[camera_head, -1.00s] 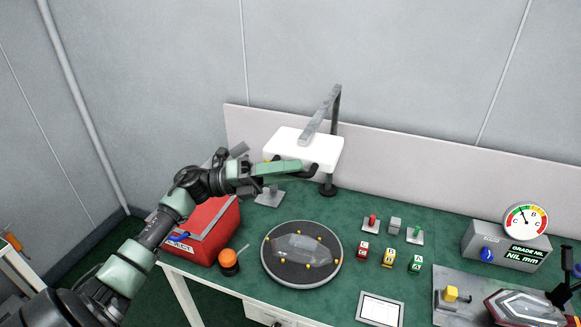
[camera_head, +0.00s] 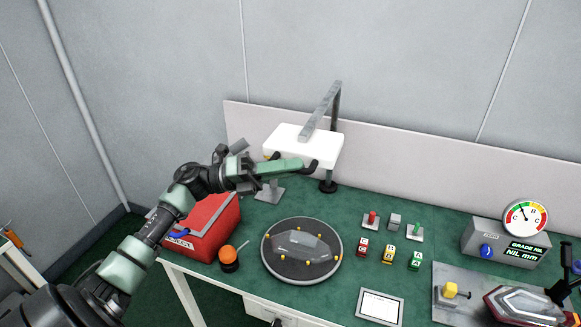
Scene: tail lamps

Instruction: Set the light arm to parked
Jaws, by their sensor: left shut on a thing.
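The lamp head hangs above the bench, behind the round turntable. My left gripper (camera_head: 309,166) reaches in from the left at the front edge of the lamp head. It is shut on the lamp's front side, where a dark handle shows; the exact contact is partly hidden by the fingers. My right gripper is not in view.
A round turntable (camera_head: 268,268) with a clear lens stands below the lamp. A red bin (camera_head: 213,232) and orange-topped jar (camera_head: 228,256) are at left. Small red, yellow and green blocks (camera_head: 388,254), a tablet (camera_head: 380,307) and a gauge box (camera_head: 480,243) are to the right.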

